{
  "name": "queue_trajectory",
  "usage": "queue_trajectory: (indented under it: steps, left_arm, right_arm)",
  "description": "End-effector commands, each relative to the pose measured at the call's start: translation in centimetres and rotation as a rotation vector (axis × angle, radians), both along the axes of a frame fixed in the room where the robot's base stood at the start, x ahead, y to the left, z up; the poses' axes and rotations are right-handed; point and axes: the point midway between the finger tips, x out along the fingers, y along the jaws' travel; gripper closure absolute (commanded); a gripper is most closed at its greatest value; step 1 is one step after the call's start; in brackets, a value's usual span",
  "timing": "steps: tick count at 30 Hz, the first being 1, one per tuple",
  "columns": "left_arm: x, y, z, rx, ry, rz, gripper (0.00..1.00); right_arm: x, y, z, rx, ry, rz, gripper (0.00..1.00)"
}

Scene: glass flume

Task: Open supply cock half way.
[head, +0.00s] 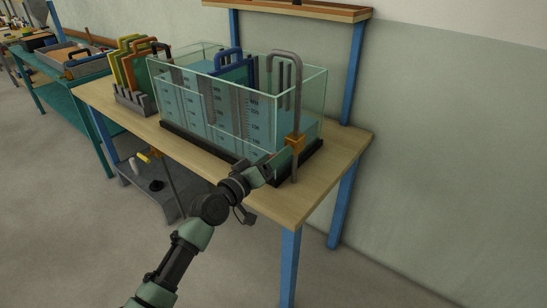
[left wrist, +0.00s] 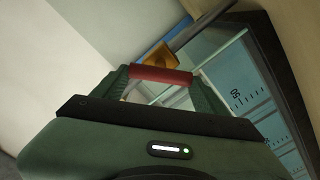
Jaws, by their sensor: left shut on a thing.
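The supply cock has a brass-coloured body (head: 295,141) on the grey bent pipe (head: 297,75) at the near right corner of the glass flume (head: 195,110). In the left wrist view the brass body (left wrist: 158,56) is just beyond a red lever handle (left wrist: 160,75). My left gripper (left wrist: 161,81) has its green fingers at both ends of this red handle and is shut on it. My right gripper is in neither view.
The flume stands on a wooden table (head: 265,205) with blue legs. A rack with coloured plates (head: 128,62) is left of it. A blue-handled gate (head: 228,60) sits in the flume. A shelf (head: 300,8) is above. The floor at front right is clear.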

Motion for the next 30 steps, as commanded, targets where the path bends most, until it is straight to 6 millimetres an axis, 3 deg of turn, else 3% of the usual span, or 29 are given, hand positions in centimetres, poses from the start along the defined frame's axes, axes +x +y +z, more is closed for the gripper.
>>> queue_trajectory:
  steps: [17,18,20,30]
  left_arm:
    - [-0.04,-0.01,-0.24,-0.03,0.027,-0.001,0.68]
    - [-0.04,-0.01,-0.26,-0.03,0.027,-0.001,0.22]
    - [-0.03,-0.01,-0.24,-0.03,0.027,-0.001,0.05]
    - [-0.14,0.13,-0.1,-0.03,0.023,0.0,0.05]
  right_arm:
    - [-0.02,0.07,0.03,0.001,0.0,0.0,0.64]
    - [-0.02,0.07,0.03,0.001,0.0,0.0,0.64]
    - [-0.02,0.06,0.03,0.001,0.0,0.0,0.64]
    - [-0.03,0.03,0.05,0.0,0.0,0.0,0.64]
